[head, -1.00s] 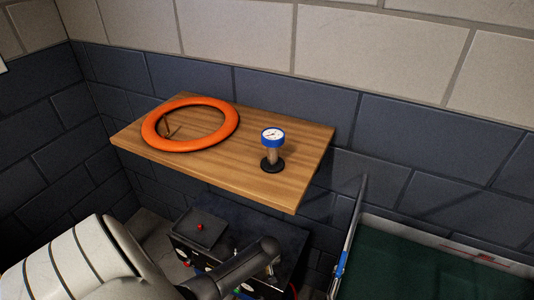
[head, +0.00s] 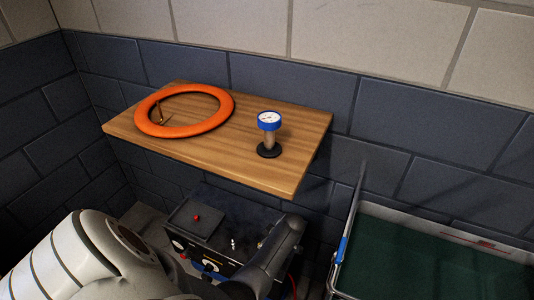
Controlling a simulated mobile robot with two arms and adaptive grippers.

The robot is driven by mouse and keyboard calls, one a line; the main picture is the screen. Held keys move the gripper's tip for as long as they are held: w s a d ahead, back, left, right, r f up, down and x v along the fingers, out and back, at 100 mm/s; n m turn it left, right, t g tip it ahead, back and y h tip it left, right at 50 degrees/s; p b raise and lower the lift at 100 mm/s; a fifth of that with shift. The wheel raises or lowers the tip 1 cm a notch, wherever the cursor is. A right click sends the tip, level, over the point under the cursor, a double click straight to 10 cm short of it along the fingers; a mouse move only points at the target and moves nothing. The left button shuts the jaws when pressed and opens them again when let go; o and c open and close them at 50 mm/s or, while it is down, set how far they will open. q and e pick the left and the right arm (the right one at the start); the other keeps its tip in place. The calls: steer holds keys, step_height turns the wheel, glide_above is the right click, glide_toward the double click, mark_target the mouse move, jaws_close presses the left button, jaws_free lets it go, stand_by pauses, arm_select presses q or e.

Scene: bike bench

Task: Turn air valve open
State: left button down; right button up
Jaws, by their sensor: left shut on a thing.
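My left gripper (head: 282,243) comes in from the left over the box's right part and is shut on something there. Its fingertips and what they hold are hidden behind the dark wrist, so the valve's handle position cannot be seen. My right gripper is not in view.
A wooden shelf (head: 225,155) above the box carries an orange ring (head: 222,117) and a blue-rimmed gauge (head: 269,121) on a stand. A green-bottomed bin with a metal frame (head: 430,255) stands at the right. Block walls close off the back and left.

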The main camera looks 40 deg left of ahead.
arm_select(q)
steer(key=shift+w+n+g+b, duration=0.15)
steer(key=shift+n+g+b, duration=0.5)
steer(key=shift+n, duration=0.65)
steer(key=c, duration=1.5)
jaws_free()
steer(key=shift+a, duration=0.1)
steer(key=v, duration=1.2)
steer(key=shift+r, duration=0.1)
steer(key=shift+a, duration=0.1)
